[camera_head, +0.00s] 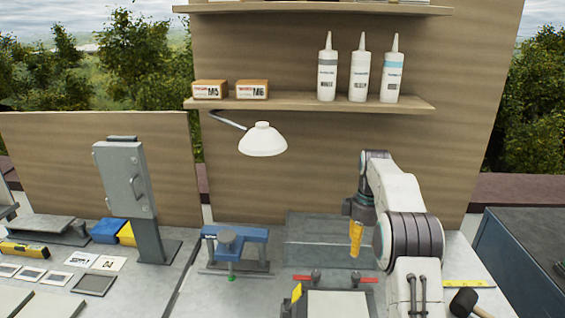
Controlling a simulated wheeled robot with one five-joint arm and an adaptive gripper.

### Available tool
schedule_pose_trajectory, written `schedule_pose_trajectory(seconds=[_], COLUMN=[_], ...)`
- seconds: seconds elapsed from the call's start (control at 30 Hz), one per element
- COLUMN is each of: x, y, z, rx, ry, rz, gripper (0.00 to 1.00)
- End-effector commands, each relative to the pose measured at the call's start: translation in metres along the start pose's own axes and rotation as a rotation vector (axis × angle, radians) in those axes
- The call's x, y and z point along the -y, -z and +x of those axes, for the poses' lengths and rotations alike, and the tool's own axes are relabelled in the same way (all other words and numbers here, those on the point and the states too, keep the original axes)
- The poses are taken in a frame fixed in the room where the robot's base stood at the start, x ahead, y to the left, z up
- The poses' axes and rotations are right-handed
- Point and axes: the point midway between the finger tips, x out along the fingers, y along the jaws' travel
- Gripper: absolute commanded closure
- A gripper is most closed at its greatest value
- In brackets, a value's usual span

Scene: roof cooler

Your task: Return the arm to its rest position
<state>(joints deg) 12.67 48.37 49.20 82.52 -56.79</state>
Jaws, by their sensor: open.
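My arm (400,195) rises from the bottom right of the view and bends over at the top. My gripper (362,212) hangs at its end, dark grey, above the grey panel at the back of the bench. It is open, its fingers small and partly hidden by the arm. A yellow-orange object (356,239) shows directly below the gripper. I cannot tell whether it touches the fingers or stands behind them.
A blue vise-like fixture (236,247) stands left of my arm. A white lamp (262,140) hangs under the shelf (310,102), which holds bottles and boxes. Red-handled clamps (316,277) sit in front. A black mallet (466,302) and dark cabinet (525,255) are at right.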

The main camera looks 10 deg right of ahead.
Motion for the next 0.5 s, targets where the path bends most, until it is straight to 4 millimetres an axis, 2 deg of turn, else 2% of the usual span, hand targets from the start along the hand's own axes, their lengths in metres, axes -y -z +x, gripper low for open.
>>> schedule_pose_trajectory(seconds=[0.13,0.3,0.37,0.5], x=[-0.003,-0.018,-0.019,-0.007], y=[0.002,0.011,0.012,0.004], z=[0.000,0.000,0.008,0.043], rx=[-0.009,-0.060,-0.067,-0.037], ry=[-0.012,-0.066,-0.068,-0.032], rz=[0.114,0.312,0.388,0.548], gripper=[0.49,0.49,0.49,0.49])
